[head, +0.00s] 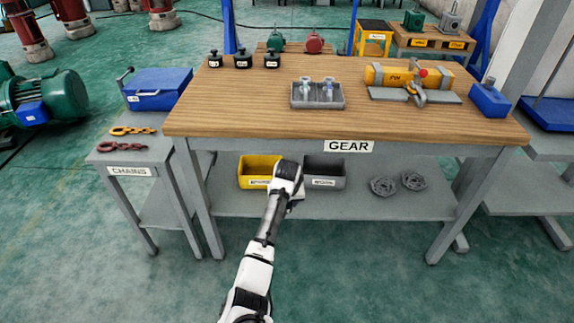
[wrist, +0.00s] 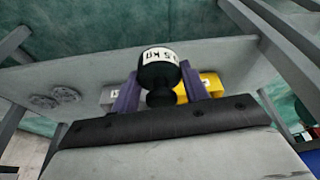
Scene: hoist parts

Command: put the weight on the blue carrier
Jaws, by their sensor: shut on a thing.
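My gripper (wrist: 160,92) is shut on a black weight (wrist: 158,72) with a white label, held between its two purple fingers. In the head view my gripper (head: 291,190) is in front of the lower shelf, below the front edge of the gear table, and the held weight is hidden there. A blue block with a grey upright post (head: 489,99) stands at the right end of the tabletop. A blue box with a handle (head: 157,90) is on the chains table at the left. Which blue thing is the carrier is not marked.
The gear table (head: 400,122) holds several things: three black weights (head: 243,60), a grey tray with two fittings (head: 317,97) and a yellow part (head: 386,75). A yellow bin (head: 257,170) and grey bin (head: 325,172) sit on the lower shelf. The tabletop's front left is clear.

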